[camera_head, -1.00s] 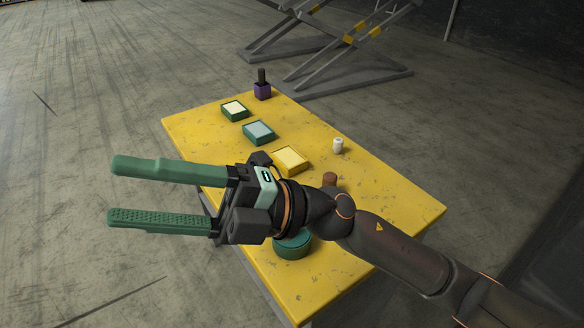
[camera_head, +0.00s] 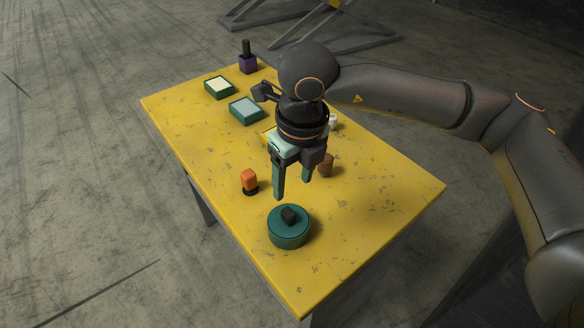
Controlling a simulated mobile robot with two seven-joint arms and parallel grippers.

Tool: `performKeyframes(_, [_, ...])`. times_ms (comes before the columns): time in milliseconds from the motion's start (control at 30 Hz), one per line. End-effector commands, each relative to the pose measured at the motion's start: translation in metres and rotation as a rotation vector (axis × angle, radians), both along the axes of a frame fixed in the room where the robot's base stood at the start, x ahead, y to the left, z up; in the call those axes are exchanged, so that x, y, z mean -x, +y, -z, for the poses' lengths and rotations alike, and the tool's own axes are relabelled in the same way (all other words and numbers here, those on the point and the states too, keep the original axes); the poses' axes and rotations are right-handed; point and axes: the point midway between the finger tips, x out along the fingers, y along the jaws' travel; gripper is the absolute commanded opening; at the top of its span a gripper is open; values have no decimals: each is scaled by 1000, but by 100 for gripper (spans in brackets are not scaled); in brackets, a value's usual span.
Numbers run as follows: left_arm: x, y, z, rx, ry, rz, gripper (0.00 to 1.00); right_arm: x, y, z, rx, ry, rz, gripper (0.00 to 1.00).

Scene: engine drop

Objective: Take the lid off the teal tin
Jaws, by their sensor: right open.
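The teal tin (camera_head: 288,238) stands upright on the near part of the yellow table. Its teal lid (camera_head: 276,219) is on it, with a dark block-shaped knob (camera_head: 290,214) on top. My right gripper (camera_head: 292,190) points down above the table, just behind the tin in the picture. Its two green fingers are apart, with nothing between them, and it does not appear to touch the tin. My left gripper is not in view.
The yellow table (camera_head: 370,210) also holds an orange-topped item (camera_head: 249,180) left of the gripper and a brown cylinder (camera_head: 326,166) right of it. Further back are two green trays (camera_head: 219,87) (camera_head: 245,111) and a purple holder (camera_head: 247,65). The front right of the table is clear.

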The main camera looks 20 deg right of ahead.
Motion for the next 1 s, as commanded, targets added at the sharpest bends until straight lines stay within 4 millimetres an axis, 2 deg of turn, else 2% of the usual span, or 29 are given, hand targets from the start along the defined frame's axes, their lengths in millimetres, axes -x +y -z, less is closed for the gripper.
performKeyframes(300, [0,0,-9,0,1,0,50,-6,3,62,0,4,-1,62])
performKeyframes(500, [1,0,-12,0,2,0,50,-9,4,89,-3,3,-2,62])
performKeyframes(700, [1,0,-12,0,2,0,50,-11,5,101,-2,1,-3,62])
performKeyframes(967, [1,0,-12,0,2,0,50,-11,5,102,-4,0,-3,62])
performKeyframes(1000, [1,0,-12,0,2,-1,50,-11,5,102,-4,0,-3,59])
